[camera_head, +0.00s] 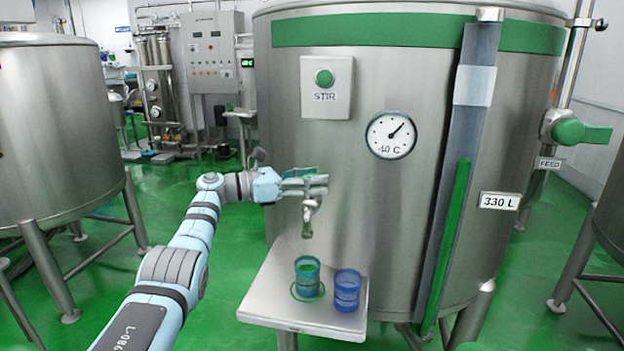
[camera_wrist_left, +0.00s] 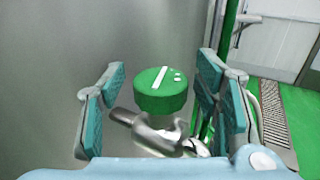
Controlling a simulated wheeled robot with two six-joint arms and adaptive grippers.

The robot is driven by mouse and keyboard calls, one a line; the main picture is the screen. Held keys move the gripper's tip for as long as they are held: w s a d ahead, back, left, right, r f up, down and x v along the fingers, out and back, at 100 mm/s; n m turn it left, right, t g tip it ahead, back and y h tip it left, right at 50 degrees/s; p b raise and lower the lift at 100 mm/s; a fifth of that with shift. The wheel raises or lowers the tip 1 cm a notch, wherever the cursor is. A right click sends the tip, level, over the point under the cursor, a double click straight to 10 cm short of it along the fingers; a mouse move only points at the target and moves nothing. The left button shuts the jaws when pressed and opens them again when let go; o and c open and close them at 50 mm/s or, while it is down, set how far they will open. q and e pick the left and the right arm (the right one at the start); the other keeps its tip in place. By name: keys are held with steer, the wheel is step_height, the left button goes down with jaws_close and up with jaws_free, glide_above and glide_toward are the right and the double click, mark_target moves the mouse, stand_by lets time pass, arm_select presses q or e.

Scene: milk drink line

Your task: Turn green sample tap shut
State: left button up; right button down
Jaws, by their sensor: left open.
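The green sample tap shows in the left wrist view as a round green knob (camera_wrist_left: 161,92) with a white line and small white marks on top, above a metal body (camera_wrist_left: 155,135). My left gripper (camera_head: 304,184) is open at the tap on the steel tank (camera_head: 400,230). In the wrist view its teal finger pads stand on either side of the knob, with gaps showing. In the head view the gripper mostly hides the knob, and the metal spout (camera_head: 308,217) hangs below it. My right gripper is not in view.
A steel shelf (camera_head: 262,298) under the tap holds a cup with green in it (camera_head: 307,278) on a green ring and a blue cup (camera_head: 347,288) to its right. The tank carries a STIR button (camera_head: 324,78), a dial (camera_head: 391,135) and a level tube (camera_head: 452,220).

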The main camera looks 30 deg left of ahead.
arm_select(q)
steer(key=v, duration=1.2)
steer(key=shift+w+f, duration=0.1)
